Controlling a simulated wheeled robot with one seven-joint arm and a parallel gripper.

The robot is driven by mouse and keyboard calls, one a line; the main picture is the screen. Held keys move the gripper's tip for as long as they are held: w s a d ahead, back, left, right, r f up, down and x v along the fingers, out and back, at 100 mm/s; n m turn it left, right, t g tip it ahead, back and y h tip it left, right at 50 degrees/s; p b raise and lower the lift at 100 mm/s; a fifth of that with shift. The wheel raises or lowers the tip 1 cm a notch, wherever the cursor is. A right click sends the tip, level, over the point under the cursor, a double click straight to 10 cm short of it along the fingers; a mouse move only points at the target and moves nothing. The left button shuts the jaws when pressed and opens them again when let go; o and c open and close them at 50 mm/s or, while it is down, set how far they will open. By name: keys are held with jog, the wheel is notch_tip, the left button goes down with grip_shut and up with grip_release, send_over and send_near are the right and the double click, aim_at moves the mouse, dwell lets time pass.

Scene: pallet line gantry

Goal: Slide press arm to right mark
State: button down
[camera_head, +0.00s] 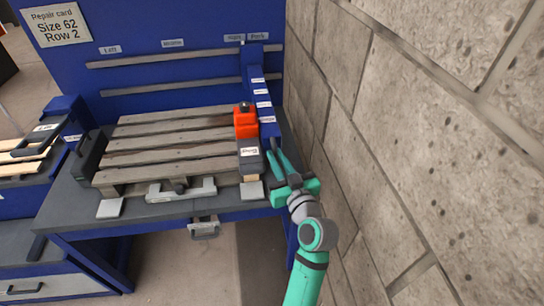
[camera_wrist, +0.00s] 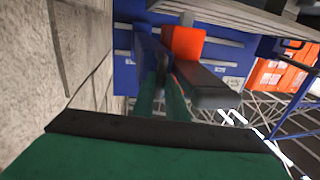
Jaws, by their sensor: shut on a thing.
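The press arm (camera_head: 262,98) is a blue beam with several white labels, running from the back panel toward the front at the right side of the pallet. Its back end is below the Park label (camera_head: 258,36), just right of the Right label (camera_head: 235,38). An orange-red block (camera_head: 246,122) with a dark grey labelled part (camera_head: 250,160) is beside it; the block also shows in the wrist view (camera_wrist: 184,42). My gripper (camera_head: 274,153) is at the press arm's front end, its green fingers shut around a dark blue part of it. The exact contact is partly hidden.
A slatted wooden pallet (camera_head: 160,150) lies on the grey bench left of the press arm. A block wall (camera_head: 400,130) stands close on the right. The Left (camera_head: 110,49) and Middle (camera_head: 172,43) labels are on the blue back panel above a long rail (camera_head: 170,58).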

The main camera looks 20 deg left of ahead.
dwell(0.3)
jog(key=c, duration=2)
grip_release()
jog(key=shift+c, duration=0.2)
jog(key=shift+s+d, duration=0.1)
jog(key=v, duration=1)
jog(key=shift+s+d, duration=0.15)
jog(key=shift+s, duration=0.1)
